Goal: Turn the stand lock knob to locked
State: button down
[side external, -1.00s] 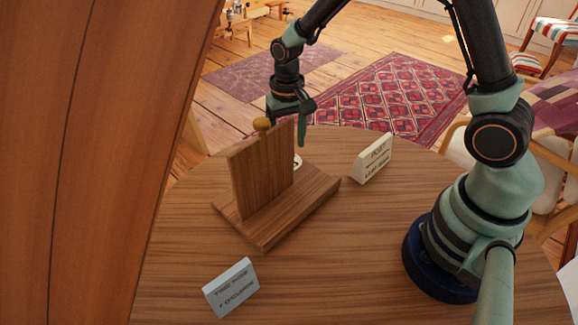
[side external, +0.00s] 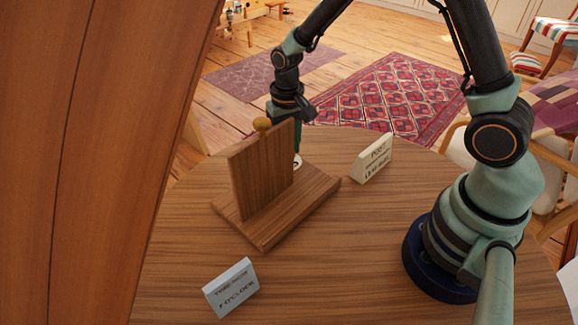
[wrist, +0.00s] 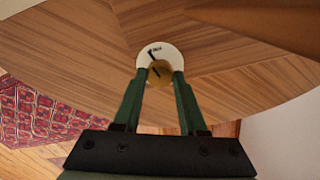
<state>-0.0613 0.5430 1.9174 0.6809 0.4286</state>
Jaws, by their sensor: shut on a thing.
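The wooden stand (side external: 300,207) has a flat base and an upright panel (side external: 262,172) on the round table. In the wrist view, a brass knob (wrist: 160,72) sits on a white dial (wrist: 149,49) that has a dark mark and tiny lettering near its rim. A dark line crosses the knob. My gripper (wrist: 160,75) is shut on the knob, one green finger on each side.
The table (side external: 340,265) is clear between the signs and my base.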

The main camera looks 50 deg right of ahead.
jog(key=n, duration=1.3)
jog(key=shift+a+n, duration=0.1)
jog(key=shift+n, duration=0.3)
dwell(0.3)
jog(key=shift+c, duration=2.2)
grip_release()
notch_tip(320, 180, up, 12)
